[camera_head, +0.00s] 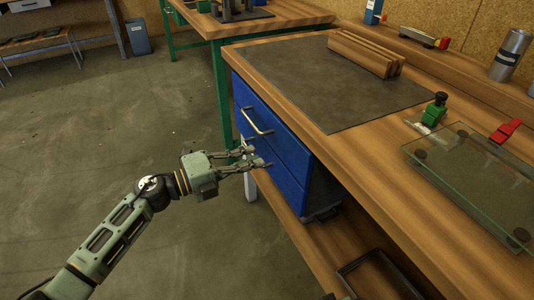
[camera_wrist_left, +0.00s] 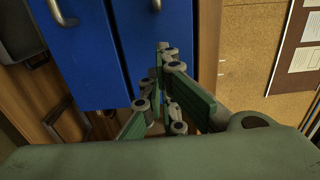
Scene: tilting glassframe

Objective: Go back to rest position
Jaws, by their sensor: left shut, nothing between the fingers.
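My left gripper (camera_head: 256,157) is held out at the front of the blue drawer cabinet (camera_head: 285,150), a little below the metal handle (camera_head: 257,124) of its upper drawer. In the head view its fingers seem close to the drawer front; whether they touch it I cannot tell. In the left wrist view the fingers (camera_wrist_left: 160,82) come together with nothing between them, in front of the blue drawer fronts (camera_wrist_left: 87,50). The gripper is shut and empty. My right gripper is not in view.
The wooden workbench (camera_head: 365,150) fills the right side, with a glass pane (camera_head: 470,180), a green clamp (camera_head: 434,110) and wooden slats (camera_head: 365,52) on top. A lower shelf (camera_head: 335,255) juts out under the cabinet. The concrete floor (camera_head: 100,120) at left is clear.

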